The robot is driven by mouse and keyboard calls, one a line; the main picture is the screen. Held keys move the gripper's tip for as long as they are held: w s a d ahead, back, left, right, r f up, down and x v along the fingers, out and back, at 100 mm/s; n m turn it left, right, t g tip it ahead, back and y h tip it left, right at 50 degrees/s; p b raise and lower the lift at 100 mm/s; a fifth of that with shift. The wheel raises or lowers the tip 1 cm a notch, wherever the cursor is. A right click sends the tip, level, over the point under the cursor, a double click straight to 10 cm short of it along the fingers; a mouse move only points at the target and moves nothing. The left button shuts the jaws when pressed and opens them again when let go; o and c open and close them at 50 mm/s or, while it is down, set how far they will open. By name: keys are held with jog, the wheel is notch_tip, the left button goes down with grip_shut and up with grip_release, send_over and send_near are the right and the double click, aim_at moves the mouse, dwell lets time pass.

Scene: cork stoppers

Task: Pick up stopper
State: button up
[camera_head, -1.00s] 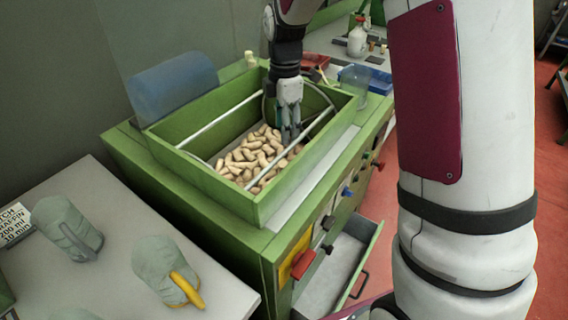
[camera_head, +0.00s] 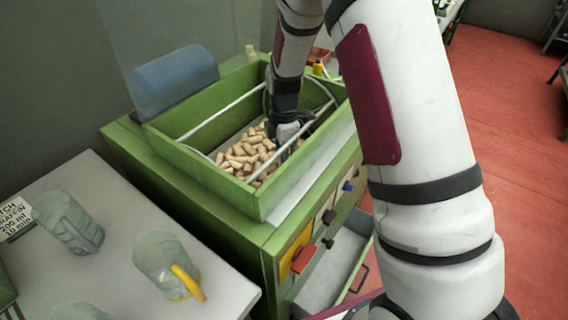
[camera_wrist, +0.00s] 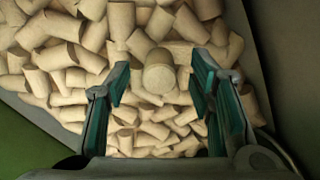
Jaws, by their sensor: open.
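A heap of tan cork stoppers (camera_head: 243,154) lies in the open green bin (camera_head: 210,185). My gripper (camera_head: 283,146) reaches down into the bin at the right side of the heap; its fingers are mostly hidden there in the head view. In the wrist view my gripper (camera_wrist: 160,88) is open, with teal-padded fingers apart. One stopper (camera_wrist: 159,72) shows its round end between the fingertips. I cannot tell whether either finger touches it. More stoppers surround it closely on all sides.
Bin walls and a pale rail (camera_head: 222,115) cross near my arm. A blue cylinder (camera_head: 172,82) sits behind the bin. An open drawer (camera_head: 338,268) juts out below. Grey-green jugs (camera_head: 165,264) stand on the white table (camera_head: 118,215) at left.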

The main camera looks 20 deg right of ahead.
jog(key=shift+f, duration=0.65)
jog(key=c, duration=0.8)
jog(key=shift+c, duration=0.2)
jog(key=shift+r, duration=0.15)
